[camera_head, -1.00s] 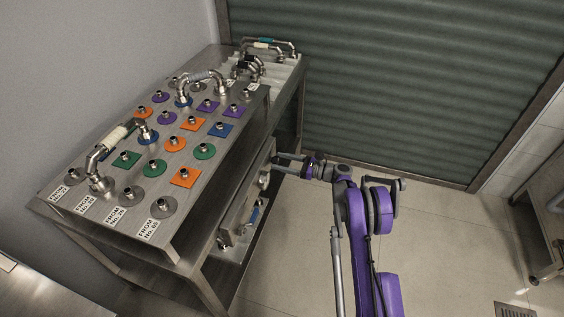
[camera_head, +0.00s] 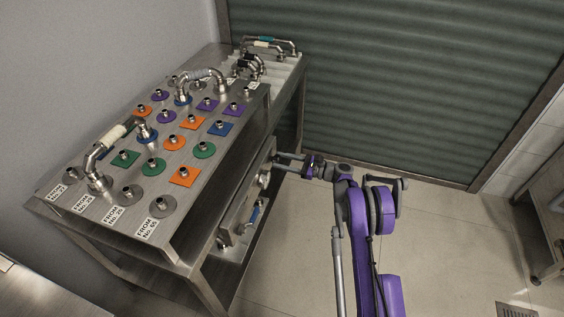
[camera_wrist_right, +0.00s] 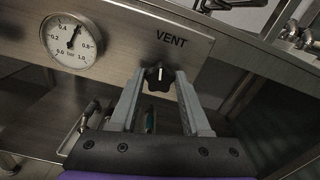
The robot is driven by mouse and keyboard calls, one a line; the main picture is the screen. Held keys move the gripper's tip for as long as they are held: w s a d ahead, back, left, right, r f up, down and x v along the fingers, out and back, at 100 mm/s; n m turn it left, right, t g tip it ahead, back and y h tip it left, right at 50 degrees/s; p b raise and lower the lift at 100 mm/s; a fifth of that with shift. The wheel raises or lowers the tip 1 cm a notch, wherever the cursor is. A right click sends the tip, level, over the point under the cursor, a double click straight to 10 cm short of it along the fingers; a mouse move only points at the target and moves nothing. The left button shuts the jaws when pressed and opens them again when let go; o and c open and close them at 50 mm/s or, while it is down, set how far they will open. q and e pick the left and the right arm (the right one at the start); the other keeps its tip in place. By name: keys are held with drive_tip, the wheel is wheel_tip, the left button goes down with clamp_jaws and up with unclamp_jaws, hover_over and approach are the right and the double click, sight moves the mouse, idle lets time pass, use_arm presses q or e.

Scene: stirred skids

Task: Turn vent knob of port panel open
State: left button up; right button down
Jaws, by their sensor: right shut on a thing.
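The port panel (camera_head: 162,219) is a steel table top with several coloured ports, at the left of the head view. In the right wrist view the black vent knob (camera_wrist_right: 158,74) sits under the word VENT on a steel plate (camera_wrist_right: 122,38), with its white mark pointing about straight up. My right gripper (camera_wrist_right: 159,80) has its fingers on either side of the knob and is shut on it. In the head view my right gripper (camera_head: 284,158) reaches the side of the panel from the right, and the knob itself is too small to make out. My left gripper is out of view.
A round pressure gauge (camera_wrist_right: 72,39) is left of the knob, its needle pointing up and slightly right. A shutter (camera_head: 400,80) stands behind.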

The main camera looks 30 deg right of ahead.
drive_tip(key=n+b, duration=0.1)
drive_tip(key=n, duration=0.3)
drive_tip(key=shift+s+f+n, duration=0.1)
drive_tip(key=shift+n, duration=0.2)
drive_tip(key=n, duration=0.5)
drive_tip(key=shift+a+b, duration=0.1)
drive_tip(key=shift+b, duration=0.25)
drive_tip(key=n, duration=0.6)
drive_tip(key=shift+f, duration=0.1)
drive_tip(key=n, duration=0.5)
drive_tip(key=shift+f+n, duration=0.15)
drive_tip(key=shift+n, duration=0.25)
drive_tip(key=shift+s, duration=0.1)
drive_tip(key=shift+c, duration=1.8)
unclamp_jaws()
